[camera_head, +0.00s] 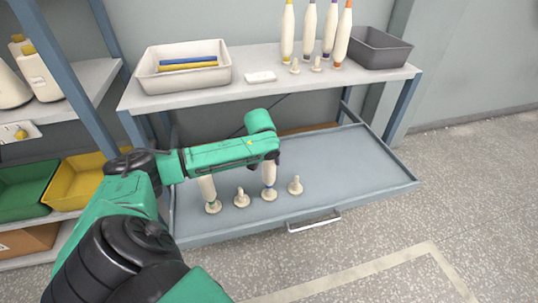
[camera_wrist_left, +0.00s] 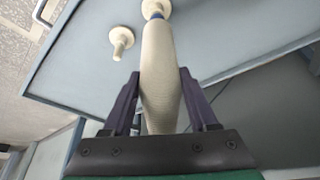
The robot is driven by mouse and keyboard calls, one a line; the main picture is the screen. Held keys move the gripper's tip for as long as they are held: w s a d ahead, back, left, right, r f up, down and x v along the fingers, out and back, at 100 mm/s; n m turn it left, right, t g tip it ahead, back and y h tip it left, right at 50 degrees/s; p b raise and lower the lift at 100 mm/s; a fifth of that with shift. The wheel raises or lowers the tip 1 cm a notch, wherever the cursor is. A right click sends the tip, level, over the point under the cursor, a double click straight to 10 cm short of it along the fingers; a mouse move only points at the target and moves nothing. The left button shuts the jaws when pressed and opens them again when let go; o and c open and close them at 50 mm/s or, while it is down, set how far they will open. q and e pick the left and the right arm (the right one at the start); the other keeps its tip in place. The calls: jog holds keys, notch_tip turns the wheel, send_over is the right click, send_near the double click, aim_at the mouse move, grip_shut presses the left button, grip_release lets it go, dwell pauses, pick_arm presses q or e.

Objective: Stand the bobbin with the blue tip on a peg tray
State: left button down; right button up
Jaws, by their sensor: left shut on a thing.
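The cream bobbin with the blue tip (camera_head: 269,174) is upright, blue end down, over a peg (camera_head: 269,195) on the grey pull-out tray (camera_head: 345,170). My left gripper (camera_wrist_left: 160,80) is shut around this bobbin, with one finger on each side; its fingers are mostly hidden in the head view. In the left wrist view the blue end meets the round peg base (camera_wrist_left: 155,7); I cannot tell whether it is fully seated. Empty pegs stand on either side, one to the left (camera_head: 242,199) and one to the right (camera_head: 295,187). My right gripper is not in view.
Another bobbin (camera_head: 207,187) stands on the leftmost tray peg, partly behind my arm. The shelf above holds several coloured-tip bobbins (camera_head: 310,30), two low pegs, a white bin (camera_head: 155,79) and a grey bin (camera_head: 385,58). The tray's right part is clear.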

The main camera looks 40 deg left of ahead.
pick_arm(q)
jog(key=shift+f+b, duration=0.35)
jog(key=shift+f, duration=0.65)
jog(key=shift+c, duration=0.5)
grip_release()
jog(key=p+v, duration=0.2)
jog(key=v, duration=1.2)
jog(key=shift+s+r, duration=0.15)
jog(key=shift+r, duration=0.1)
jog(key=shift+d+f, duration=0.1)
jog(key=shift+d, duration=0.05)
